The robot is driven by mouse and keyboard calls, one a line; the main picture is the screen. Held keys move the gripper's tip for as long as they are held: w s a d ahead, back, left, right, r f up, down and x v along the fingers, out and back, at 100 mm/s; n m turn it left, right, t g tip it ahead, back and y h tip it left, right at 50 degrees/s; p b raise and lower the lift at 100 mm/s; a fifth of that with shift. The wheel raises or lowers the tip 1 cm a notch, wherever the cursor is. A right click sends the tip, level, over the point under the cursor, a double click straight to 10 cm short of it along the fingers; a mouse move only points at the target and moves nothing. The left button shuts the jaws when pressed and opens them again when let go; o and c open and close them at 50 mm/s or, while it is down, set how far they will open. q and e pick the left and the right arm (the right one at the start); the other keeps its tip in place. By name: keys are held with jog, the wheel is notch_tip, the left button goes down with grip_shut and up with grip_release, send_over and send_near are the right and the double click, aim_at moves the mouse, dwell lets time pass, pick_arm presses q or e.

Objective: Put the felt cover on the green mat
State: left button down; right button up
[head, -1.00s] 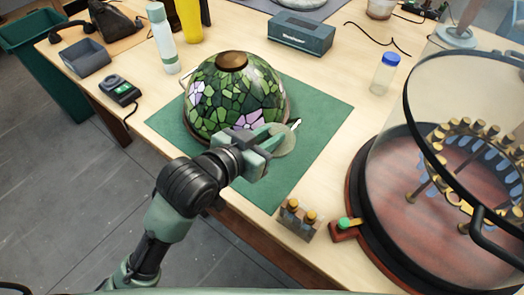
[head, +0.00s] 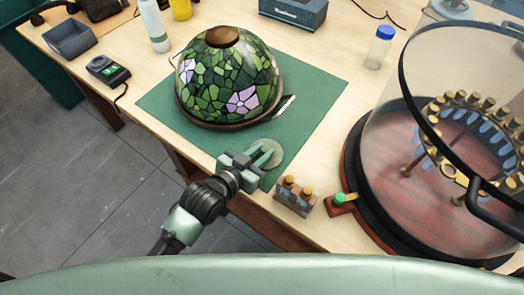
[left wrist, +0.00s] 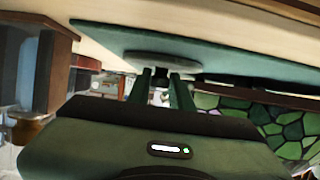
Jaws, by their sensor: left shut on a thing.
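The felt cover (head: 269,152), a round grey-green disc, is at the front corner of the green mat (head: 318,85). My left gripper (head: 261,158) reaches in from the front edge and is shut on the cover's near side. In the left wrist view the gripper's two fingers (left wrist: 160,88) meet the rim of the cover (left wrist: 165,57), which lies flat against or very close to the mat (left wrist: 235,62). I cannot tell whether it touches the mat. My right gripper is not in view.
A stained-glass lampshade (head: 222,85) stands on the mat behind the cover. A small wooden block with brass knobs (head: 294,197) stands just right of the gripper. A large glass dome on a round wooden base (head: 365,195) fills the right side. The mat's right part is clear.

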pick_arm(q)
jog(key=c, duration=1.3)
grip_release()
jog(key=shift+f, duration=0.1)
jog(key=shift+o, duration=0.2)
jog(key=b+v, duration=0.1)
jog(key=v, duration=1.1)
